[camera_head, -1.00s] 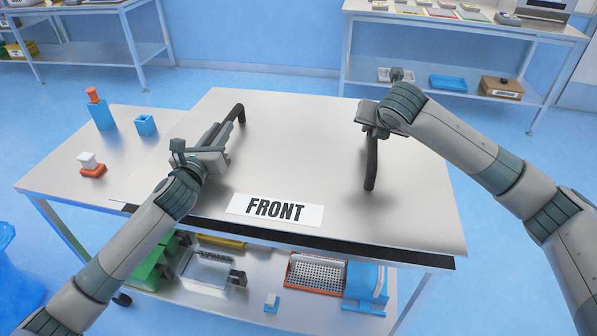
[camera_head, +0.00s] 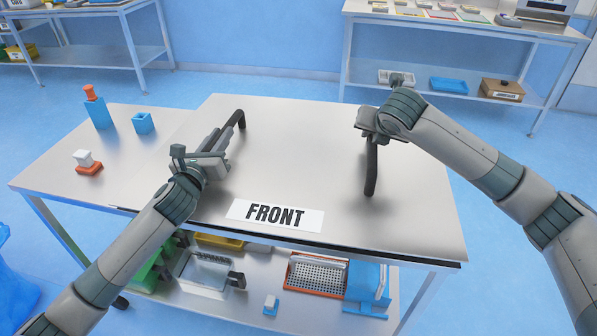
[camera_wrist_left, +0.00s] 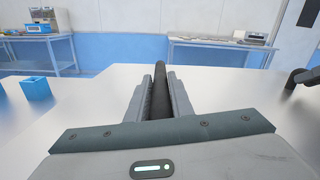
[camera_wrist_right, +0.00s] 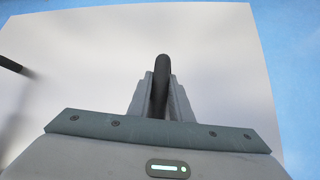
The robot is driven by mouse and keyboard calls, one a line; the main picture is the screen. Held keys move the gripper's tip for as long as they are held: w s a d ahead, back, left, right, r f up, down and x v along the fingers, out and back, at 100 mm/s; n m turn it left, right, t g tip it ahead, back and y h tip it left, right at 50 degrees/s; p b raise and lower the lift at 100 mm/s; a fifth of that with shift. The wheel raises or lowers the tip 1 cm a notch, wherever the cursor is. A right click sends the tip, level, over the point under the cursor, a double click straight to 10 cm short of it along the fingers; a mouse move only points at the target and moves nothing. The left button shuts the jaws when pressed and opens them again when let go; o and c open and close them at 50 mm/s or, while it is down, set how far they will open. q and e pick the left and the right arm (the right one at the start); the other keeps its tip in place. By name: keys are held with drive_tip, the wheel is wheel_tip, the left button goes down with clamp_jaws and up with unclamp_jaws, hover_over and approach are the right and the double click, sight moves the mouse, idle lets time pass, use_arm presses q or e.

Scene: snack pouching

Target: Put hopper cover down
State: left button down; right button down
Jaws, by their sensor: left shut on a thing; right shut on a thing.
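The hopper cover (camera_head: 290,150) is a large flat metal plate with a FRONT label (camera_head: 275,215) along its near edge. It lies level over the work table, with a thin dark line under its front edge. I cannot tell whether it touches the table. My left gripper (camera_head: 218,158) is shut on its left black handle (camera_head: 238,121), also between the fingers in the left wrist view (camera_wrist_left: 160,92). My right gripper (camera_head: 370,128) is shut on the right black handle (camera_head: 371,172), also seen in the right wrist view (camera_wrist_right: 161,85).
On the table's left part stand a blue holder with an orange top (camera_head: 98,110), a small blue box (camera_head: 143,123) and a white-and-orange piece (camera_head: 88,162). The lower shelf holds a perforated tray (camera_head: 318,275) and a blue container (camera_head: 367,287). Shelving stands behind.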

use_arm(q)
drive_tip(key=shift+d+f+b, duration=0.1)
drive_tip(key=shift+f+b, duration=0.6)
drive_tip(key=shift+b, duration=0.3)
use_arm(e)
drive_tip(key=shift+a+f, duration=0.25)
drive_tip(key=shift+f, duration=0.5)
use_arm(q)
drive_tip(key=c, duration=1.6)
unclamp_jaws()
drive_tip(key=shift+s+f, duration=0.1)
drive_tip(key=shift+f, duration=0.1)
use_arm(e)
drive_tip(key=c, duration=1.7)
unclamp_jaws()
drive_tip(key=shift+s+f, duration=0.1)
drive_tip(key=shift+f, duration=0.1)
use_arm(q)
drive_tip(key=shift+o, duration=0.2)
drive_tip(key=shift+s+r, duration=0.15)
use_arm(e)
drive_tip(key=shift+o, duration=0.4)
drive_tip(key=shift+s+d+r, duration=0.1)
drive_tip(key=shift+s+r, duration=0.1)
drive_tip(key=shift+w+f, duration=0.1)
drive_tip(key=shift+w, duration=0.05)
use_arm(q)
drive_tip(key=v, duration=1.2)
use_arm(e)
drive_tip(key=shift+d, duration=0.1)
